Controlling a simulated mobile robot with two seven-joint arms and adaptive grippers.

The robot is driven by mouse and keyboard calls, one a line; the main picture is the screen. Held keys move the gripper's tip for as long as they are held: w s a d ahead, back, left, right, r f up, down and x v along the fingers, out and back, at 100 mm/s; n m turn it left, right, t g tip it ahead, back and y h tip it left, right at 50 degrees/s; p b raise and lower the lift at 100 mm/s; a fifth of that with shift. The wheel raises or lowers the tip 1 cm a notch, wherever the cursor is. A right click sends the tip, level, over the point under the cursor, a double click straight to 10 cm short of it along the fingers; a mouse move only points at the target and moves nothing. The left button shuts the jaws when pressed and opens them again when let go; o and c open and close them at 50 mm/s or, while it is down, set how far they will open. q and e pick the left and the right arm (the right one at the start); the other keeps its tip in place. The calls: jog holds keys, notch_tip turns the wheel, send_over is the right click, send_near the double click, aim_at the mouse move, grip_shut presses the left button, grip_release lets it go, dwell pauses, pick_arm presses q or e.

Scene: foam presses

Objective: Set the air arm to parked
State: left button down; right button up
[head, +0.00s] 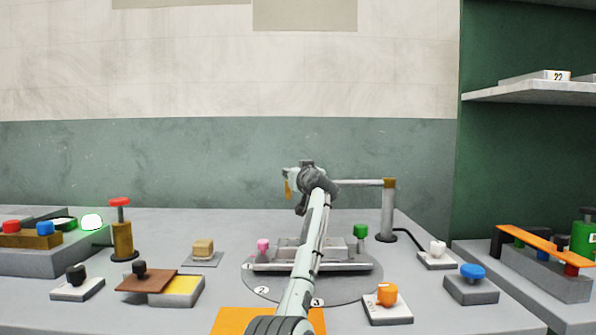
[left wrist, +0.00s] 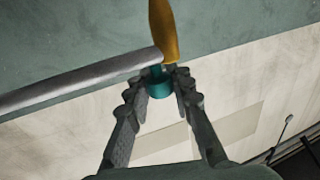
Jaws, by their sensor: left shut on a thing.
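The air arm (head: 358,183) is a grey horizontal bar reaching left from a post (head: 388,212) with a brass-coloured top. In the left wrist view the bar (left wrist: 85,84) comes in from the left. At its free end are an orange nozzle (left wrist: 163,30) and a teal knob (left wrist: 160,86). In the head view the nozzle (head: 287,188) hangs down beside my gripper. My left gripper (head: 304,172) is at this free end, and its fingers (left wrist: 160,80) are shut on the teal knob. My right gripper is in neither view.
Below the air arm lies a numbered round plate (head: 345,285) with a grey press block on it. Pink (head: 263,246), green (head: 361,231), orange (head: 387,294) and blue (head: 473,271) knobs stand around. A red-topped post (head: 121,235) stands left. A shelf (head: 530,91) is at right.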

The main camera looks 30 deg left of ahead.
pick_arm(q)
jog(key=shift+w+a+r, duration=0.15)
jog(key=shift+w, duration=0.15)
jog(key=shift+r, duration=0.1)
jog(key=c, duration=1.8)
grip_release()
jog(key=o, duration=0.5)
jog(key=shift+w, duration=0.1)
jog(key=shift+f, duration=0.2)
jog(key=shift+s+d+f, duration=0.1)
jog(key=shift+s+d, duration=0.15)
jog(key=v, duration=1.1)
jog(key=shift+s, duration=0.3)
